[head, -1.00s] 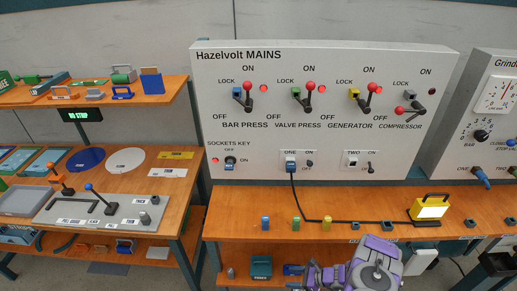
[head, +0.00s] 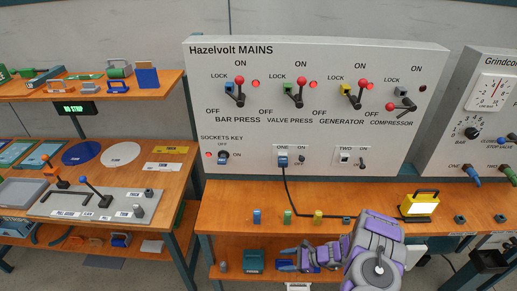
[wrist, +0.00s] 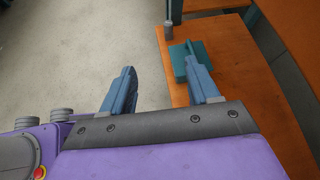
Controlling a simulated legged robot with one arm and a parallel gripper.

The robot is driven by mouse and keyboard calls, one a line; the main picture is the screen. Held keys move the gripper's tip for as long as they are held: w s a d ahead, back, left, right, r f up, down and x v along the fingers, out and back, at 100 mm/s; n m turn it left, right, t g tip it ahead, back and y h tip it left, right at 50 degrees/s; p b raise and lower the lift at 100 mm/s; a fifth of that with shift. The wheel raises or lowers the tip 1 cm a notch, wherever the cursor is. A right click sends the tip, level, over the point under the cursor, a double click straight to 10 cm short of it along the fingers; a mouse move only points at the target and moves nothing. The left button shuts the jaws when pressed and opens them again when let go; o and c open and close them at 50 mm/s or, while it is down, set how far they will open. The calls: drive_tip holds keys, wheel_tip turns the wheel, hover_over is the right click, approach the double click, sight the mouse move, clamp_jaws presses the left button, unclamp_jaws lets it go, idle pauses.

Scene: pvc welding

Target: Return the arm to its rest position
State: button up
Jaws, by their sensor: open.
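My gripper (head: 291,259) is at the bottom of the head view, in front of the lower shelf of the mains bench. My purple arm runs from it to the right and hides part of the bench front. In the wrist view my gripper (wrist: 163,88) shows two blue-grey fingers spread wide apart. Nothing is between them; grey floor and the edge of an orange shelf show beyond. A teal block (wrist: 186,60) lies on that shelf close to the right finger.
The Hazelvolt MAINS panel (head: 310,125) stands behind the bench with its levers. A lit yellow lamp (head: 419,205) and small coloured pieces stand on the bench top (head: 235,205). A left bench (head: 180,190) holds trays and levers.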

drive_tip(key=s+a+r+n+g+h, duration=0.1)
drive_tip(key=s+a+r+n+g, duration=0.2)
drive_tip(key=r, duration=0.7)
drive_tip(key=s+a+r+n+h, duration=0.15)
drive_tip(key=s+r+n, duration=0.25)
drive_tip(key=r, duration=0.6)
drive_tip(key=s+a+r+n+g+h, duration=0.1)
drive_tip(key=s+a+r+n+g, duration=0.2)
drive_tip(key=r, duration=0.7)
drive_tip(key=s+d+r+n+h, duration=0.2)
drive_tip(key=s+d+r+n, duration=0.1)
drive_tip(key=s, duration=0.6)
drive_tip(key=s+d+r+n+t+h, duration=0.1)
drive_tip(key=s+d+r+n+h, duration=0.2)
drive_tip(key=s+r, duration=0.3)
drive_tip(key=s+d+r+n+t+h, duration=0.1)
drive_tip(key=s+d+r+n+h, duration=0.1)
drive_tip(key=s, duration=0.9)
wheel_tip(320, 180, up, 3)
drive_tip(key=shift+s+d+f+n+h, duration=0.1)
drive_tip(key=shift+s+d+n+h, duration=0.3)
drive_tip(key=shift+d+h, duration=0.6)
drive_tip(key=shift+d+y, duration=0.15)
drive_tip(key=shift+y, duration=0.1)
